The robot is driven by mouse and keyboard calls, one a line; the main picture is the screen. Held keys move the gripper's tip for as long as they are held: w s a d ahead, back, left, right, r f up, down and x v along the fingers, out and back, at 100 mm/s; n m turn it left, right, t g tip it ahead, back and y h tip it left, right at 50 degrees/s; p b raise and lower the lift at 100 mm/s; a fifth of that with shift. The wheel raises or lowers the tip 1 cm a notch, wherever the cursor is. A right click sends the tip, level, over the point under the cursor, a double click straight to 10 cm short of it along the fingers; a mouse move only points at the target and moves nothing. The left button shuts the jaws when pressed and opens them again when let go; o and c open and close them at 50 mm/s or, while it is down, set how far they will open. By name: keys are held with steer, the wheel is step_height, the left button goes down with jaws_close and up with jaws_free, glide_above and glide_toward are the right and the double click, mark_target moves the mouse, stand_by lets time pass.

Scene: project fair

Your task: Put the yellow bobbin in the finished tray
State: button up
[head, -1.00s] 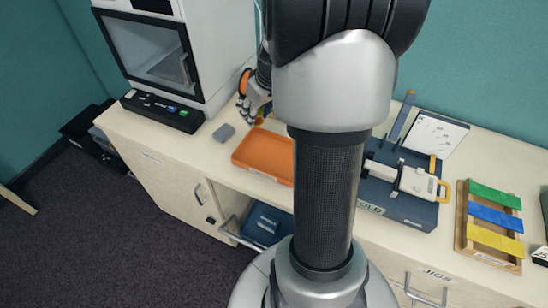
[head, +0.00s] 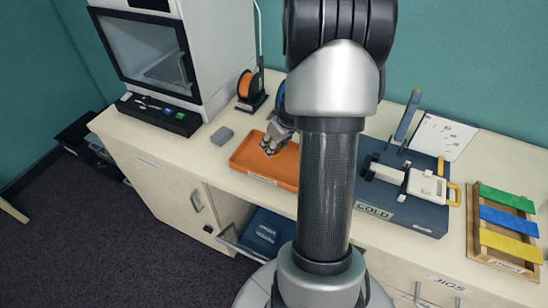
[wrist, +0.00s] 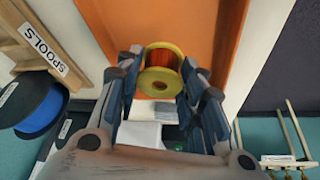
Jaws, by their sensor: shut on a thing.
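The yellow bobbin (wrist: 160,80), with yellow flanges and a reddish-orange winding, sits between the fingers of my gripper (wrist: 160,68) in the wrist view. My gripper is shut on it. The orange tray (head: 241,158) lies on the bench left of my arm column in the head view. My gripper (head: 270,149) is over this tray. The tray's floor (wrist: 206,28) fills the background behind the bobbin in the wrist view. Its front label is too small to read. Whether the bobbin touches the tray floor I cannot tell. The bobbin is mostly hidden by the fingers in the head view.
A small grey block (head: 222,136) lies left of the tray. An orange spool (head: 247,88) and a partly hidden blue spool (wrist: 38,110) stand behind. A blue "COLD" press (head: 401,216) and a wooden rack with coloured strips (head: 483,247) are to the right.

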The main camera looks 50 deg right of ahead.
mark_target(274, 162)
steer(key=shift+f+b, duration=0.95)
steer(key=shift+f, duration=1.35)
steer(key=shift+f, duration=0.1)
steer(key=o, duration=0.9)
steer(key=shift+c, duration=0.2)
steer(key=shift+s+r, duration=0.1)
steer(key=shift+r, duration=0.35)
steer(key=p+v, duration=0.3)
steer(key=v, duration=0.8)
steer(key=shift+r+p, duration=0.2)
steer(key=shift+p, duration=0.15)
